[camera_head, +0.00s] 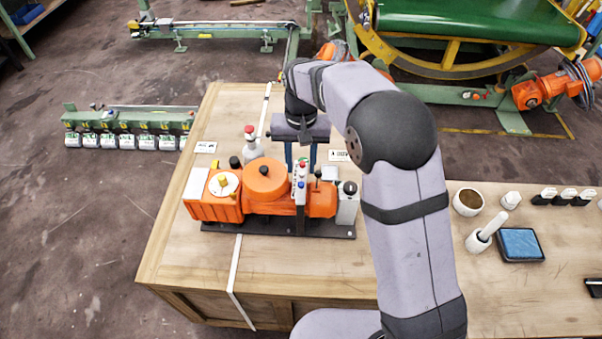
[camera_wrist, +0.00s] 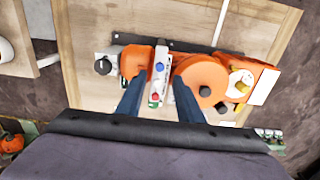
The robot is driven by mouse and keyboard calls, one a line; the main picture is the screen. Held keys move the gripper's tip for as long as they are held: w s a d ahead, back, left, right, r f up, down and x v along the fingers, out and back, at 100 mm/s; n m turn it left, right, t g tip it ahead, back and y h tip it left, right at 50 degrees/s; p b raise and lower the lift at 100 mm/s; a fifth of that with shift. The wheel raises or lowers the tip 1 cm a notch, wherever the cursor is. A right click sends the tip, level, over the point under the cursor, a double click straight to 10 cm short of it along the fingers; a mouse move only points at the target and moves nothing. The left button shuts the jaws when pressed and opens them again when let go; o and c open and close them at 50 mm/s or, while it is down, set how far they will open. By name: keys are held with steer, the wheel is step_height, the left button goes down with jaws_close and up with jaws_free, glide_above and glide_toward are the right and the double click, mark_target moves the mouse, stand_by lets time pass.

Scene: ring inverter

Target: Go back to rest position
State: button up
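An orange ring inverter machine (camera_head: 267,180) sits upright on a dark base plate on the wooden workbench. It also shows in the wrist view (camera_wrist: 203,80), with a narrow light control box (camera_wrist: 161,66) carrying red and blue buttons. My gripper (camera_head: 301,162) hangs behind and above the control box, its two blue fingers pointing down and apart. In the wrist view my gripper (camera_wrist: 158,88) has the control box lined up between its fingers, with gaps on both sides. It holds nothing that I can see. Whether the fingers touch the machine cannot be told.
The wooden workbench (camera_head: 285,265) has free room before the machine. At right stand a brown-filled cup (camera_head: 468,202), a white handled tool (camera_head: 486,232), a blue pad (camera_head: 520,243) and several small stamps. A green conveyor (camera_head: 470,20) with a yellow wheel frame stands behind.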

steer(key=shift+r, duration=0.85)
